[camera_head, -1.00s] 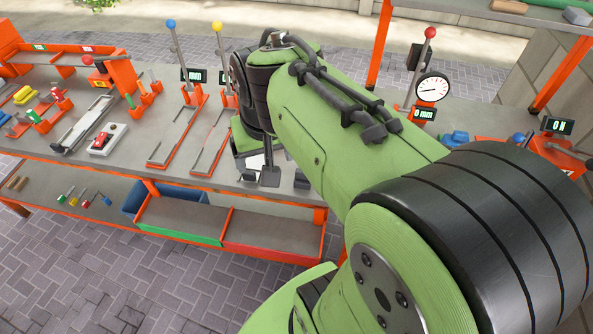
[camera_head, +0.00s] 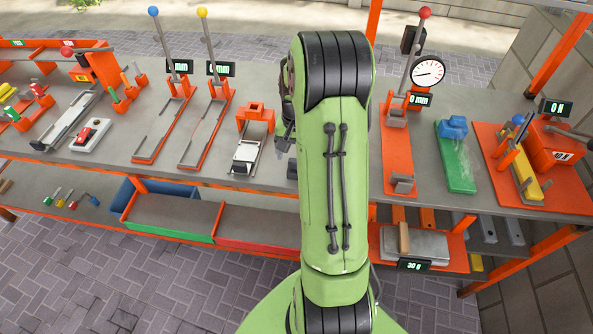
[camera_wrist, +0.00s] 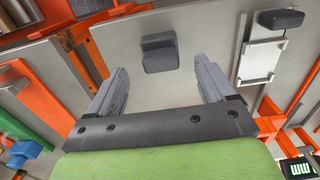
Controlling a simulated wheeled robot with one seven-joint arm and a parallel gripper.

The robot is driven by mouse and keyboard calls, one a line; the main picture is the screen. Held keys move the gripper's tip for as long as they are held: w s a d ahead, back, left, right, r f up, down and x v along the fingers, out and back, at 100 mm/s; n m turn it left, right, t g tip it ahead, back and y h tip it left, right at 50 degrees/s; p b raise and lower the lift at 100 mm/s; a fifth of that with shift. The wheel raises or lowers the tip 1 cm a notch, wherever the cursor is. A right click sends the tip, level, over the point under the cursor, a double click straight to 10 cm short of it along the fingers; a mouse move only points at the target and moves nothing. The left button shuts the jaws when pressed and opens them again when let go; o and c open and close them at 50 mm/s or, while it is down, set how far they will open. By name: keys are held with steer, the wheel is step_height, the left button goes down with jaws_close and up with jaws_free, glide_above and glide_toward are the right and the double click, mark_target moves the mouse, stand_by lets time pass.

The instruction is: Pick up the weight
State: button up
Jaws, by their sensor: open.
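The weight (camera_wrist: 158,52) is a small dark grey stepped block on the grey bench top. In the wrist view it lies just beyond my gripper (camera_wrist: 158,68), between the lines of its two fingers. The fingers are spread wide and nothing is between them. In the head view my arm covers most of the gripper; a dark part (camera_head: 285,135) shows at the arm's left edge. A grey bit below it may be the weight, but it is mostly hidden.
A device with a white plate (camera_head: 245,152) and dark block stands left of the arm. An orange gauge stand (camera_head: 397,150) and a green base with a blue block (camera_head: 455,160) stand right. A scale (camera_head: 415,243) sits on the lower shelf.

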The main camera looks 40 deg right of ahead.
step_height(320, 180, down, 6)
steer(key=shift+f+b, duration=0.1)
steer(key=shift+b, duration=0.55)
jaws_close()
